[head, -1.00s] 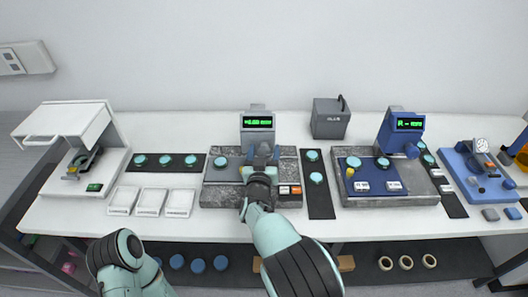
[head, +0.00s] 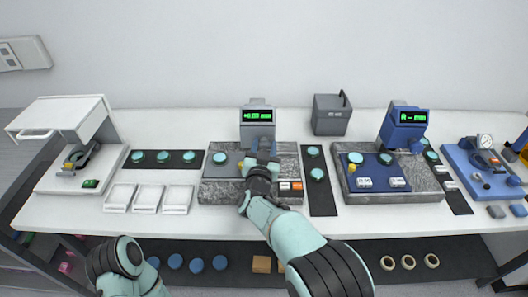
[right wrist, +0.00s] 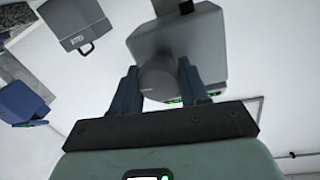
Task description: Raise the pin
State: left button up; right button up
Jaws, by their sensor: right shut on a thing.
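The middle gauge station has a grey head with a lit green display (head: 257,115) above a mottled grey stone base (head: 222,192). My right gripper (head: 262,152) is at the front of this head, over the base. In the right wrist view the gripper (right wrist: 157,88) has its two dark blue fingers on either side of a round grey pin (right wrist: 156,82), which stands out from the grey head (right wrist: 180,45). The gripper is shut on it. The pin's tip and the exact contact are hidden in the head view. My left gripper is out of view; only part of that arm shows at the lower left.
Teal discs lie on black strips (head: 316,200) beside the base, and one disc (head: 220,158) lies on it. White trays (head: 147,198) are to the left. A blue gauge station (head: 406,116) stands to the right, and a grey box (head: 331,122) at the back.

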jog(key=m+b, duration=0.2)
jog(key=m, duration=0.1)
jog(key=shift+d+f+m+b, duration=0.1)
jog(key=shift+m+b, duration=0.2)
jog(key=m+y+b, duration=0.1)
jog(key=m+b, duration=0.2)
jog(key=m, duration=0.1)
jog(key=shift+g, duration=0.3)
jog(key=m+b, duration=0.3)
jog(key=m, duration=0.2)
jog(key=shift+y+b, duration=0.3)
jog(key=shift+b, duration=0.1)
pick_arm(q)
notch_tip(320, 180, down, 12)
jog(key=b, duration=0.2)
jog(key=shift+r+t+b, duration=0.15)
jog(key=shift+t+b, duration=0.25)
pick_arm(e)
jog(key=shift+m+y, duration=0.4)
jog(key=shift+m, duration=1.5)
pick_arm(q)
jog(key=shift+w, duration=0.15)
pick_arm(e)
jog(key=o, duration=1)
jog(key=shift+o, duration=0.2)
jog(key=shift+s, duration=0.1)
